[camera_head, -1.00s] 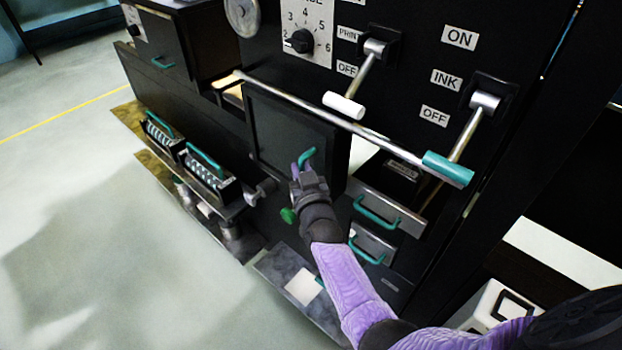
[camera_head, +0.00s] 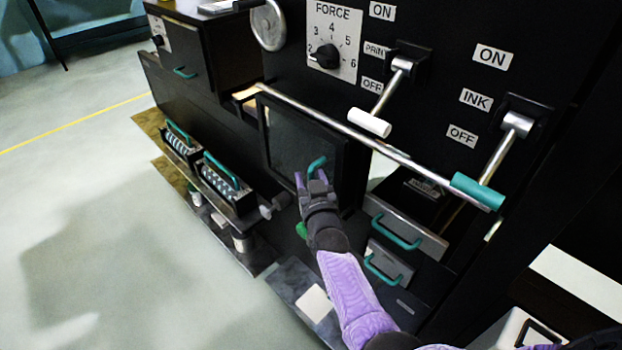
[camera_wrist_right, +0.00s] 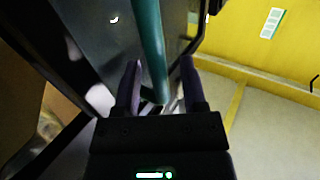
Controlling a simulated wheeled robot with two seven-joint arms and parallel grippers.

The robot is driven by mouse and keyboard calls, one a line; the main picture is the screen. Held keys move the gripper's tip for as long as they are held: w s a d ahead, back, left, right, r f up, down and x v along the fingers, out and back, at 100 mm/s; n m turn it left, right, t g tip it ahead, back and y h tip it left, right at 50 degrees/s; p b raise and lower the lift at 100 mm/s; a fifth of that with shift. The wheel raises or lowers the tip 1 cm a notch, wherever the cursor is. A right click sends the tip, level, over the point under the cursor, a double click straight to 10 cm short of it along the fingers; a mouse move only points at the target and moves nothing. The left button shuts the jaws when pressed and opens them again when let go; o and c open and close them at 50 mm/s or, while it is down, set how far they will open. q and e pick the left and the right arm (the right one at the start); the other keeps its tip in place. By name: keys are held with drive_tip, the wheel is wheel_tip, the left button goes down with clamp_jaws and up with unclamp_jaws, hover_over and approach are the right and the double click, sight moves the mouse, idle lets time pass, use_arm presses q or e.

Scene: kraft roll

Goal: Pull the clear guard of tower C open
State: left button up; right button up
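The clear guard is a dark, see-through panel in a black frame (camera_head: 290,138) on the front of the machine. It looks closed. Its teal handle (camera_head: 317,163) sits near the panel's lower right. My right gripper (camera_head: 313,179) is at this handle, with its fingers pointing at the panel. In the right wrist view the teal handle (camera_wrist_right: 151,45) runs between the two spread fingers (camera_wrist_right: 158,80). A gap shows on at least the left side, so the fingers are around it and not closed. My left gripper is in neither current view.
Two levers, one with a white grip (camera_head: 370,123), stand to the right. Drawers with teal handles (camera_head: 398,232) lie right of my forearm. Open floor (camera_head: 80,240) lies left.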

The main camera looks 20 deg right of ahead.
drive_tip(key=shift+s, duration=0.15)
drive_tip(key=s+a+p, duration=0.2)
drive_tip(key=s, duration=0.7)
drive_tip(key=shift+s+p, duration=0.2)
drive_tip(key=shift+p, duration=0.2)
